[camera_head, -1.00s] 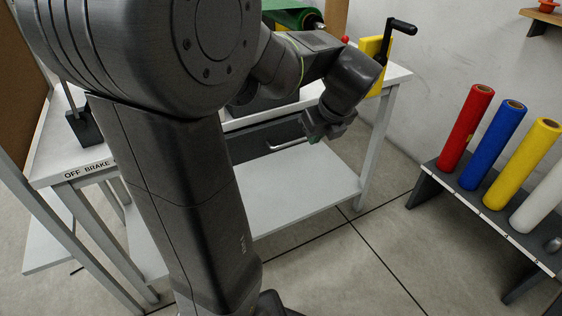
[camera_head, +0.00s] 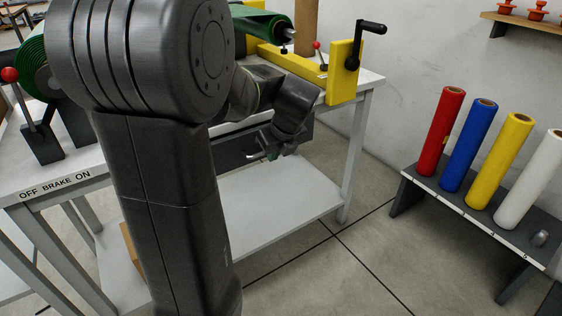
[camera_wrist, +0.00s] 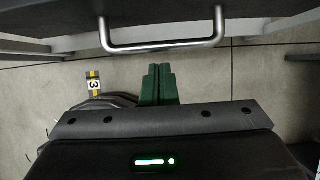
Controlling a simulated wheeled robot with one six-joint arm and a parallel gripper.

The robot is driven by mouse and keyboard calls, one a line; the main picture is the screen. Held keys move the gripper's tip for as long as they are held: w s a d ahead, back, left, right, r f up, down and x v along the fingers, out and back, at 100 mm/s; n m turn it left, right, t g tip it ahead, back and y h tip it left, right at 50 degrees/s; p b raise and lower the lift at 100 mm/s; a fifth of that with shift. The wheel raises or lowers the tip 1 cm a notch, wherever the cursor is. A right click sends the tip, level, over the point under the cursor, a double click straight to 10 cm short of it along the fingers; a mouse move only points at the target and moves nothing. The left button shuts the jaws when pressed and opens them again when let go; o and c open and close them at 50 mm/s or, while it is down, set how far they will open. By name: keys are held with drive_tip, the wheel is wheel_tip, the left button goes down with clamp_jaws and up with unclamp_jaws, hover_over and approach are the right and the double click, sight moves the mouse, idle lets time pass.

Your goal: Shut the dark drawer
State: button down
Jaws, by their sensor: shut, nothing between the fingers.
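The dark drawer (camera_head: 231,150) sits under the white table's top, partly hidden behind my arm in the head view. I cannot tell how far it stands out. Its metal bar handle (camera_wrist: 163,45) crosses the upper middle of the wrist view, on the dark drawer front (camera_wrist: 255,27). My gripper (camera_head: 272,153) is in front of the drawer near the handle. In the wrist view its green fingers (camera_wrist: 158,72) are together and empty, a little below the handle bar in the picture. I cannot tell whether they touch it.
The white table (camera_head: 365,85) carries a yellow frame with a crank (camera_head: 345,75) and a green roll (camera_head: 262,22). A white lower shelf (camera_head: 275,205) lies beneath the drawer. At right, a dark rack (camera_head: 425,185) holds several coloured rolls. The floor between is clear.

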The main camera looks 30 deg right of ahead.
drive_tip(key=shift+w+r, duration=0.1)
drive_tip(key=shift+w, duration=0.15)
drive_tip(key=shift+w, duration=0.1)
drive_tip(key=shift+w+a+p, duration=0.2)
drive_tip(key=shift+w+p, duration=2.25)
drive_tip(key=shift+p, duration=0.55)
drive_tip(key=shift+r, duration=0.1)
